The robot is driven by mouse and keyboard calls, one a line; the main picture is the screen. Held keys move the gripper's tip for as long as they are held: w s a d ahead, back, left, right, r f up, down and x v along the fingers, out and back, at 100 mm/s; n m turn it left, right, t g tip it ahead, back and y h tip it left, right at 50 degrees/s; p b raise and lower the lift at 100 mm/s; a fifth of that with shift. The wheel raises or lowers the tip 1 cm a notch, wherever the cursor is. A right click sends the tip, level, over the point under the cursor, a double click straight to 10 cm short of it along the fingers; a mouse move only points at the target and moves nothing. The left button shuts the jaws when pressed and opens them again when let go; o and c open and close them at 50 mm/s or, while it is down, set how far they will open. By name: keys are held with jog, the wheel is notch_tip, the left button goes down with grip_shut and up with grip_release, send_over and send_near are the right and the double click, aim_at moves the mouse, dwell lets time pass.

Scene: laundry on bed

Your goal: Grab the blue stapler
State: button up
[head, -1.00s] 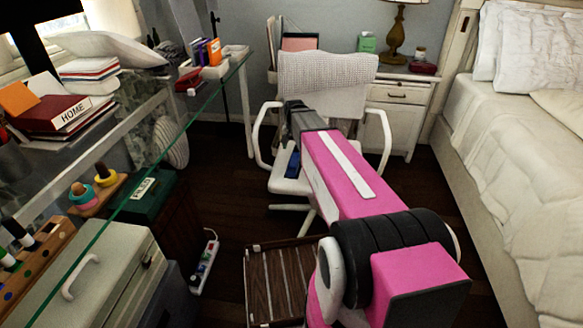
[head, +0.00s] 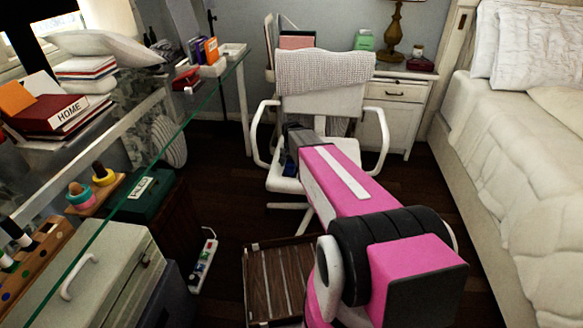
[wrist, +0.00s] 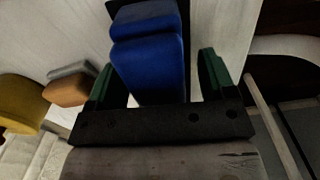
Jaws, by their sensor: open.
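The blue stapler (wrist: 150,55) lies on the white chair seat (head: 284,181). In the wrist view it sits between the two green-tipped fingers of my gripper (wrist: 156,80), with gaps showing on both sides. My gripper is open and not closed on it. In the head view my gripper (head: 294,142) is over the seat at the end of my pink arm, and only a small blue part of the stapler (head: 289,169) shows beside it.
The chair has white armrests (head: 260,135) on both sides and a knitted cloth (head: 320,70) over its back. A glass desk (head: 185,125) is at left, the bed (head: 500,130) at right. A slatted wooden crate (head: 277,283) stands in front. Dark floor lies between.

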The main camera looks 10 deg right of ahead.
jog(key=shift+f, duration=0.15)
grip_shut()
